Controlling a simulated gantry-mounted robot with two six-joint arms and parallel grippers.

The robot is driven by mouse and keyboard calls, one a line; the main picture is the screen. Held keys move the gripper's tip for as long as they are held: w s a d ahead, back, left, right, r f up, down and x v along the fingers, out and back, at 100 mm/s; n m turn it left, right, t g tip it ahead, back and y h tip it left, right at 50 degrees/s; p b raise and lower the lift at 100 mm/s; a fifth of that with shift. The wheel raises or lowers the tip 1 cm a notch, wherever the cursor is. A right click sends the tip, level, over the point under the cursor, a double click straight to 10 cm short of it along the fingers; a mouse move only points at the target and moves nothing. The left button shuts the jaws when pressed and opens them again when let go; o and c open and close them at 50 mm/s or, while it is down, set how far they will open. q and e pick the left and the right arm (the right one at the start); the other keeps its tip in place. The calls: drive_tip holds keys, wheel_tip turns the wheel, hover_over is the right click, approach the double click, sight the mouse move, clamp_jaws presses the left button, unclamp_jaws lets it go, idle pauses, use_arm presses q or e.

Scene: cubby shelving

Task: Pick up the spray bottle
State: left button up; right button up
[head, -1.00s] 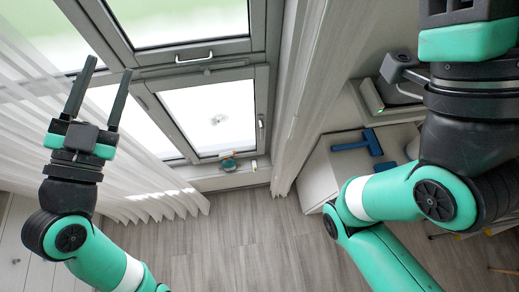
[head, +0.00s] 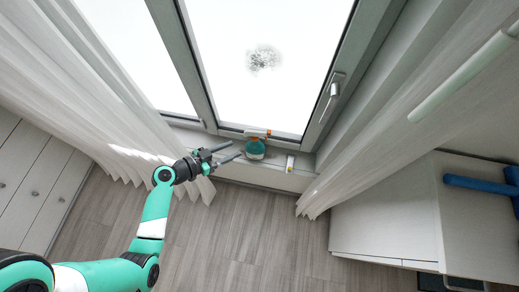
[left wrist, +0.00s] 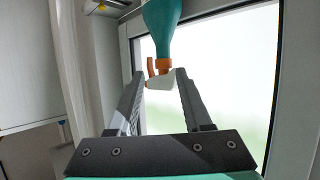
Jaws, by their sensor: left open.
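The spray bottle (head: 255,150), with a teal body and orange head, stands on the window sill at the foot of the window. In the left wrist view the spray bottle (left wrist: 162,30) appears upside down, its orange and white head toward my fingertips. My left gripper (head: 233,151) is open, just left of the bottle in the head view. In the left wrist view the left gripper's fingers (left wrist: 160,76) lie either side of the spray head; I see no clear contact. My right gripper is not in view.
Curtains (head: 110,110) hang on both sides. A dark smudge (head: 264,58) is on the window. A blue object (head: 480,185) lies on the white cabinet (head: 385,215) at right.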

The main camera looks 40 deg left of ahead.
sight(255, 138)
use_arm(q)
drive_tip(key=b+x, duration=0.1)
drive_tip(key=x, duration=0.3)
drive_tip(key=b+x, duration=0.2)
drive_tip(key=x, duration=0.1)
drive_tip(key=b+x, duration=0.2)
drive_tip(key=x, duration=0.2)
drive_tip(key=shift+w+a+f, duration=0.1)
drive_tip(key=shift+w+a, duration=0.15)
drive_tip(key=shift+w, duration=0.25)
drive_tip(key=shift+c, duration=0.2)
clamp_jaws()
idle(0.7)
